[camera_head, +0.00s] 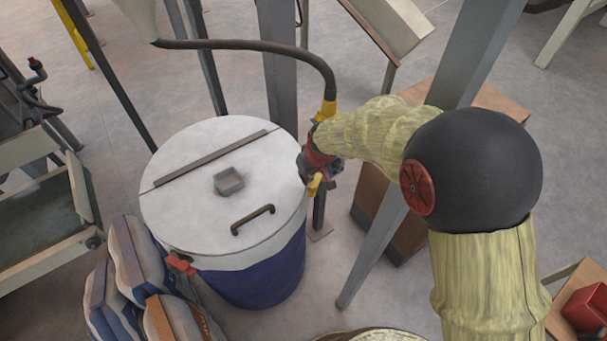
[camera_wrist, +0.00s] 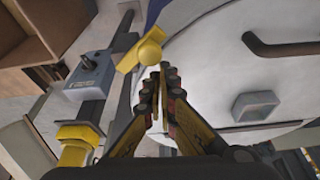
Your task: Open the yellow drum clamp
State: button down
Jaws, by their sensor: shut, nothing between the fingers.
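The drum (camera_head: 225,225) is blue with a white lid (camera_head: 190,215). The yellow drum clamp (camera_head: 314,186) sits at the lid's right rim in the head view. In the head view my gripper (camera_head: 318,165) is at the lid's right edge and partly hides the clamp.
A red clamp (camera_head: 180,264) is on the drum's lower left rim. The lid has a dark handle (camera_head: 252,220) and a small square fitting (camera_head: 229,181). A grey box (camera_wrist: 92,70) on a pipe stands beside the clamp. Filled sacks (camera_head: 135,262) lie left; a grey post (camera_head: 375,245) stands right.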

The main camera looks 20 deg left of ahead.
jog(key=shift+s+d+b, duration=0.3)
jog(key=shift+d+b, duration=0.1)
jog(key=shift+d, duration=0.5)
dwell(0.8)
